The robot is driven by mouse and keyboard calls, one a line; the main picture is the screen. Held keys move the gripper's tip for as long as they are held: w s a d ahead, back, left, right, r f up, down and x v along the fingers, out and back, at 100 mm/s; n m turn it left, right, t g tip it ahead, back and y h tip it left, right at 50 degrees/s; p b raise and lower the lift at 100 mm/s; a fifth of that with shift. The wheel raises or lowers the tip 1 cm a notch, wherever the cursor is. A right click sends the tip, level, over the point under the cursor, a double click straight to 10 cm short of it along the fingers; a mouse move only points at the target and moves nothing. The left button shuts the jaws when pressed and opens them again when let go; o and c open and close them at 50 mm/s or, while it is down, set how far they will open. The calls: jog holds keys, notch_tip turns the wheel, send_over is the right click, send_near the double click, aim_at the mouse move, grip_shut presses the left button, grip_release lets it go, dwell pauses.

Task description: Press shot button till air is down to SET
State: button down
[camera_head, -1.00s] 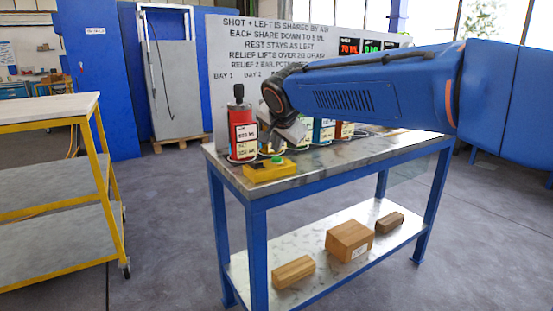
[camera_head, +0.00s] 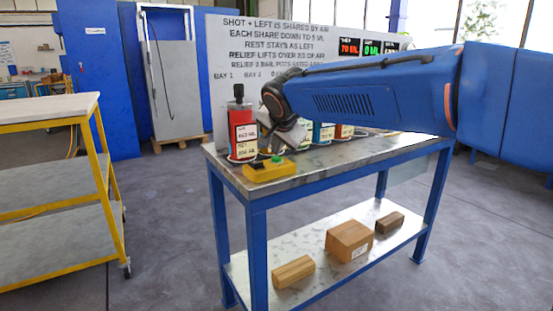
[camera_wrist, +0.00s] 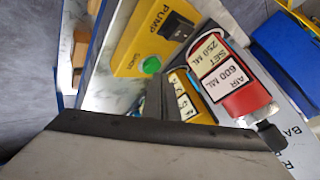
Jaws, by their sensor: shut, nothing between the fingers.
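The yellow control box (camera_head: 268,171) is at the front left of the bench, its green shot button (camera_head: 277,159) on top. In the wrist view the box (camera_wrist: 140,25) reads PUMP and SHOT, with the green button (camera_wrist: 151,65) by SHOT. The red vessel (camera_head: 242,130) stands upright behind the box. Its label in the wrist view (camera_wrist: 225,75) seems to read AIR 600 ML, SET 250 ML; the air figure is hard to read in the head view. My gripper (camera_wrist: 160,90) is shut and empty, its tips close to the button. I cannot tell whether they touch.
Other vessels (camera_head: 325,132) stand right of the red one, partly behind my arm. The sign board (camera_head: 225,55) behind carries red and green displays (camera_head: 348,47). Wooden blocks (camera_head: 348,240) lie on the lower shelf. A yellow-framed cart (camera_head: 95,150) stands left, with free floor between.

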aim_at(277, 159)
jog(key=shift+f, duration=0.5)
dwell(0.7)
jog(key=shift+r, duration=3.4)
